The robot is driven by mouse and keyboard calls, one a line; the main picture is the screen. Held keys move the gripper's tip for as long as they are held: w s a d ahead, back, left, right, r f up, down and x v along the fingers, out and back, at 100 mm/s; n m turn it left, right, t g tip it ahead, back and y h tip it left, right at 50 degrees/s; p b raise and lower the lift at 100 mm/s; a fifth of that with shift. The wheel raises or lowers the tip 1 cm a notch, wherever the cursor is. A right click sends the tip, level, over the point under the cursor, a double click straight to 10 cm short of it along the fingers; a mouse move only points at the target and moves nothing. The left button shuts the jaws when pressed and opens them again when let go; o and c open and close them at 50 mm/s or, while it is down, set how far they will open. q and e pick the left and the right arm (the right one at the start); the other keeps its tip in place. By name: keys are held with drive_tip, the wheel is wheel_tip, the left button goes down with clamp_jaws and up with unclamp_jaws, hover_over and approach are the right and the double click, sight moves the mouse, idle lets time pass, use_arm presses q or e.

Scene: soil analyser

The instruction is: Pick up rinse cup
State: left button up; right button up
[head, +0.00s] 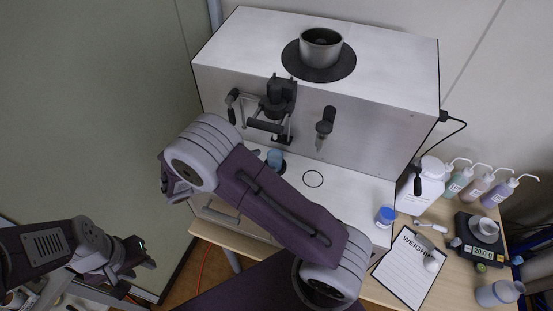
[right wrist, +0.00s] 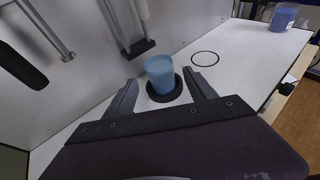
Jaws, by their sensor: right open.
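A translucent blue cup, which looks like the rinse cup (right wrist: 160,72), stands upright on a round black pad (right wrist: 164,97) in the right wrist view. In the head view the cup (head: 275,158) shows partly beside my right arm. My right gripper (right wrist: 160,84) is open, with one finger to each side of the cup near its front. No contact between fingers and cup is visible. In the head view my right gripper is mostly hidden behind its own arm. My left gripper (head: 141,254) is far off at the lower left, away from the cup; its opening is unclear.
The large white analyser (head: 350,85) rises behind the cup, with dark handles and nozzles above it. A drawn circle (head: 313,179) marks bare deck to the right.

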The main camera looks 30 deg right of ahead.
sight(280, 156)
drive_tip(key=x, duration=0.2)
drive_tip(key=p+x, duration=0.1)
drive_tip(key=x, duration=0.2)
drive_tip(key=p+x, duration=0.1)
drive_tip(key=x, duration=0.1)
drive_tip(key=shift+s+d+r, duration=0.1)
drive_tip(key=shift+d+r, duration=0.2)
drive_tip(key=shift+d, duration=0.15)
drive_tip(key=shift+d+f, duration=0.2)
drive_tip(key=shift+d, duration=0.05)
drive_tip(key=shift+f, duration=0.1)
use_arm(q)
drive_tip(key=r, duration=0.1)
drive_tip(key=d+r, duration=0.1)
drive_tip(key=r, duration=0.1)
drive_tip(key=shift+w, duration=0.2)
use_arm(e)
drive_tip(key=shift+d+f, duration=0.1)
drive_tip(key=shift+d, duration=0.2)
drive_tip(key=c, duration=1.4)
drive_tip(key=shift+a, duration=0.2)
clamp_jaws()
